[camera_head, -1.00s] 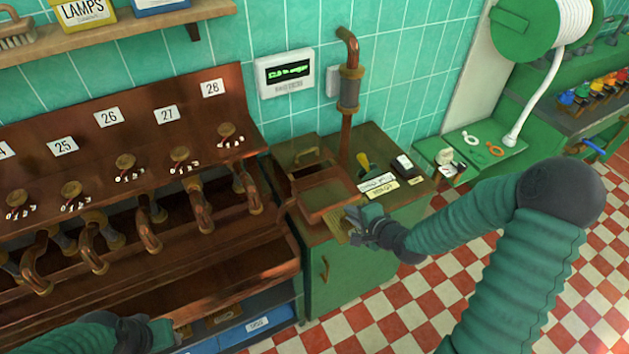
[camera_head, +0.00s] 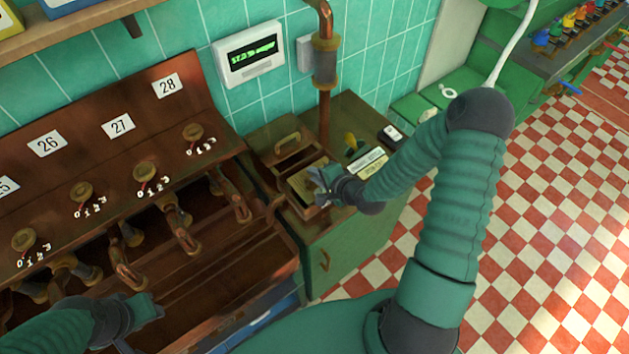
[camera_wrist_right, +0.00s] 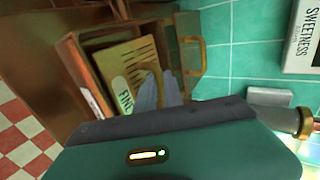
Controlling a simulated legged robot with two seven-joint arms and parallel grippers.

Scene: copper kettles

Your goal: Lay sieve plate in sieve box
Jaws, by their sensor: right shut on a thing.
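The sieve plate (camera_head: 307,182) is a flat yellowish square. It also shows in the right wrist view (camera_wrist_right: 120,62), with slots and a label reading "FINE".
A lidded compartment with a brass handle (camera_head: 287,140) adjoins the box. A vertical copper pipe (camera_head: 325,90) stands behind. Label cards (camera_head: 367,162) and a small dark device (camera_head: 391,134) lie right on the cabinet. The copper kettle bench (camera_head: 120,190) fills the left.

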